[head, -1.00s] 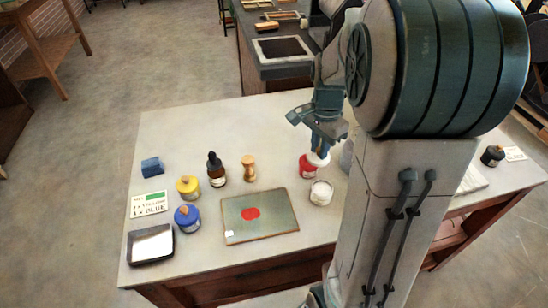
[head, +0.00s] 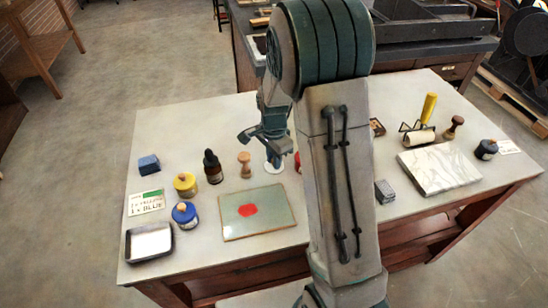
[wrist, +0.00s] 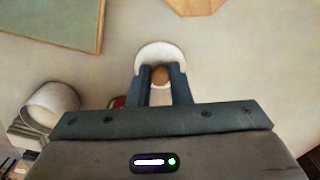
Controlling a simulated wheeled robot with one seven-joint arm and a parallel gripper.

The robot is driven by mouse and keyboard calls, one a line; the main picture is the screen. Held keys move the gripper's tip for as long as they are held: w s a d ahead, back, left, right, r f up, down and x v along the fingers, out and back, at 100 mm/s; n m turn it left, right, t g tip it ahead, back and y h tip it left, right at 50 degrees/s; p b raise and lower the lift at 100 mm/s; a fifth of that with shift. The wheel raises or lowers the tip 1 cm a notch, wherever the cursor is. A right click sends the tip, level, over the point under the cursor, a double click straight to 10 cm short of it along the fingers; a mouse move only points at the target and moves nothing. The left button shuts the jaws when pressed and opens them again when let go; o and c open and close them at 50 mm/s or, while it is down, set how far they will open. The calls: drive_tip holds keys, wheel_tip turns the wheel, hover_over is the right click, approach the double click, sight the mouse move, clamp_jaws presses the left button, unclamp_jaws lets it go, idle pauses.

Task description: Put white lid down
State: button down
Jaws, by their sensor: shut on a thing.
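The white lid (head: 273,168) is a round disc with a brown knob. In the wrist view the lid (wrist: 152,52) lies between and just ahead of my fingers, which are shut on its knob. My gripper (head: 269,146) is over the table, just right of the small wooden stamp. The lid is very low at the tabletop; I cannot tell whether it touches. In the wrist view, an open white jar (wrist: 55,100) stands at left. A red jar (wrist: 118,101) is mostly hidden by my gripper; its edge also shows in the head view (head: 298,162).
A glass slab with a red ink patch (head: 258,224) lies in front. The wooden stamp (head: 244,165), dark dropper bottle (head: 213,170), yellow jar (head: 185,188) and blue jar (head: 184,218) stand left. A marble slab (head: 440,170) lies right. The back-left tabletop is clear.

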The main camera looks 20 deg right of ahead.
drive_tip(key=shift+f, duration=0.2)
drive_tip(key=c, duration=1.3)
unclamp_jaws()
drive_tip(key=shift+r, duration=0.1)
wheel_tip(320, 180, up, 12)
drive_tip(key=s+r+n+t, duration=0.1)
drive_tip(key=s+n, duration=0.3)
drive_tip(key=s, duration=0.2)
drive_tip(key=s+r+n+t, duration=0.1)
drive_tip(key=s+r+n, duration=0.1)
drive_tip(key=s+n, duration=0.3)
drive_tip(key=s+r+n, duration=0.1)
drive_tip(key=s+n, duration=0.3)
drive_tip(key=s, duration=0.5)
drive_tip(key=shift+s+r+t, duration=0.25)
drive_tip(key=shift+r+t, duration=0.15)
